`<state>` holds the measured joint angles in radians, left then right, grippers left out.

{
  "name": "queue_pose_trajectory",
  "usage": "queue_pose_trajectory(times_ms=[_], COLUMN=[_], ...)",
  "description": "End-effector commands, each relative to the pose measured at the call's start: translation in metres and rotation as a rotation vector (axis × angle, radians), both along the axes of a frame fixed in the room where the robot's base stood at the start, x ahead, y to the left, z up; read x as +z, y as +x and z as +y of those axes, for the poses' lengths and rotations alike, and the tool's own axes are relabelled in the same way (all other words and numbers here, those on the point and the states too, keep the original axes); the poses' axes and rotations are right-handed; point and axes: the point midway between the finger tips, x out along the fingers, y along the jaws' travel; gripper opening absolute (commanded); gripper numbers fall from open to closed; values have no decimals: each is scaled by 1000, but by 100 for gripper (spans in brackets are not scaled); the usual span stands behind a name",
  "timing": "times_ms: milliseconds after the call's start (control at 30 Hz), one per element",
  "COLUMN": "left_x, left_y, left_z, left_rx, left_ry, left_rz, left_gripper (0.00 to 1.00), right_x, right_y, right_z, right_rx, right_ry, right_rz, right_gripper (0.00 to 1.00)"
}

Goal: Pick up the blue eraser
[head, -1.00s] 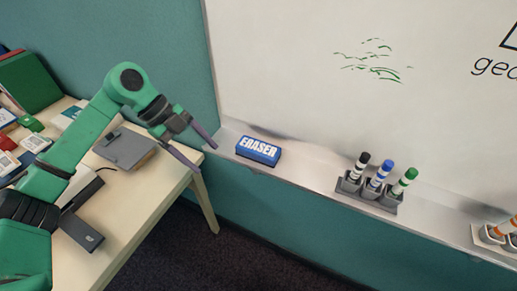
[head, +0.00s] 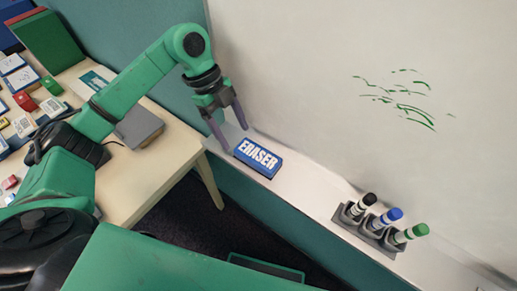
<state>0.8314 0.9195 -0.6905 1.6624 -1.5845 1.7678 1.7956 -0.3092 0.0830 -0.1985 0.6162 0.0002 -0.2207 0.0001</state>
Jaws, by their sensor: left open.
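My left gripper (head: 233,138) is open and empty. It points down just behind and to the left of the eraser, its two fingers apart. One finger is close to the eraser's left end; I cannot tell whether it touches. My right gripper is not in view.
A grey holder (head: 372,231) with black, blue and green markers stands on the ledge to the right. Green strokes (head: 402,99) mark the whiteboard (head: 300,60). A cream table (head: 155,180) with books and small boxes stands left.

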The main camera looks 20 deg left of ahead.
Motion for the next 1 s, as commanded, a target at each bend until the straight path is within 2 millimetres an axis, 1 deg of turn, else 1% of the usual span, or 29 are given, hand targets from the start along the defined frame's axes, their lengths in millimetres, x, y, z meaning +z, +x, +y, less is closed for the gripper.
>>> queue_pose_trajectory(times_ms=[33,100,200,267,367,500,600,733,767,800,867,900,933,1000], left_x=[7,6,3,-2,-18,-40,-47,-47,-47,-47,-47,-47,-47,-47], left_y=[-5,-11,-15,-17,-20,-23,-23,-23,-23,-23,-22,-22,-22,-22], left_z=[-13,-28,-40,-45,-51,-60,-61,-61,-61,-61,-61,-61,-61,-61], left_rx=[-5,-4,0,0,1,1,0,1,1,1,1,1,1,1], left_ry=[-1,-1,-1,1,1,0,1,1,1,1,1,1,1,1], left_rz=[0,2,1,2,5,4,0,-1,-1,-1,-1,-1,-1,-1], left_gripper=[78,78,78,78,78,78,78,78,70,55,32,16,14,14], right_x=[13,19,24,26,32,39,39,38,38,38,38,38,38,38], right_y=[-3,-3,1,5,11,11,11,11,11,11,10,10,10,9], right_z=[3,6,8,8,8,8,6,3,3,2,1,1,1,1], right_rx=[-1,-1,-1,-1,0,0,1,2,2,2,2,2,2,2], right_ry=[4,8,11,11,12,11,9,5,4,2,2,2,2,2], right_rz=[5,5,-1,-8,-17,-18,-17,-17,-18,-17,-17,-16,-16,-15], right_gripper=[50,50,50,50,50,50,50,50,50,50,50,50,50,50])
